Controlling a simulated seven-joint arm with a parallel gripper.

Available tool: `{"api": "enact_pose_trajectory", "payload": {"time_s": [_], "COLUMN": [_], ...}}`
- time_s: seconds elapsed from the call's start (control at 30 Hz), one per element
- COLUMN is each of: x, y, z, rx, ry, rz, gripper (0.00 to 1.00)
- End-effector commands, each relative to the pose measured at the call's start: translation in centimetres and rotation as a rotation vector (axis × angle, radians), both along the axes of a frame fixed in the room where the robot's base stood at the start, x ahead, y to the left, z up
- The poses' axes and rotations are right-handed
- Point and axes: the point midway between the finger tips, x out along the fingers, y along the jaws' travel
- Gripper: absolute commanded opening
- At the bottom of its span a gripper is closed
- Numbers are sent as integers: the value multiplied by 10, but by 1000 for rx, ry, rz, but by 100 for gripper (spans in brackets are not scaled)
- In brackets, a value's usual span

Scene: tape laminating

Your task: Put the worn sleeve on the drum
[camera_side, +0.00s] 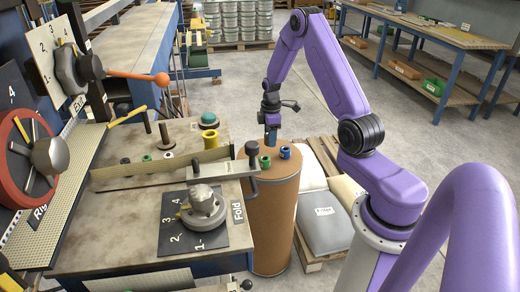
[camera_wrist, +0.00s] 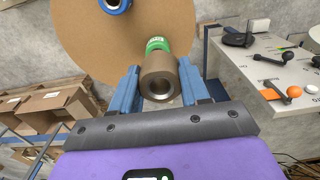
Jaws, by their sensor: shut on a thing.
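My gripper (camera_side: 272,134) is low over the far part of the top of the brown drum (camera_side: 272,225). In the wrist view its two blue fingers are shut on a brown-grey hollow sleeve (camera_wrist: 158,68), which I take for the worn sleeve. The sleeve's open end faces the camera. A green ring (camera_wrist: 157,44) shows just beyond it, partly covered by it. I cannot tell whether the sleeve touches the drum top. A green sleeve (camera_side: 265,162) and a blue sleeve (camera_side: 285,152) stand on the drum; the wrist view also shows a blue ring (camera_wrist: 116,5).
The bench (camera_side: 100,240) left of the drum carries a long metal bar (camera_side: 150,178), a yellow sleeve (camera_side: 210,139) and a numbered Fold dial (camera_side: 203,210). A dark knob (camera_side: 252,150) stands close to the drum's left edge. Sacks (camera_side: 322,215) lie on a pallet to the right.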

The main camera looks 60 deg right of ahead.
Motion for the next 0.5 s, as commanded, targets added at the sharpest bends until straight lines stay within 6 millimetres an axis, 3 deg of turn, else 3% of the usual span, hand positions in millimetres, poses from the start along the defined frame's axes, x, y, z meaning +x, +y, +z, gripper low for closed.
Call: {"api": "enact_pose_trajectory", "payload": {"time_s": [0.3,0.5], "x": [42,62], "y": [-23,-34], "z": [-22,-50], "rx": [0,1], "ry": [0,1], "rz": [0,0], "gripper": [14,14]}}
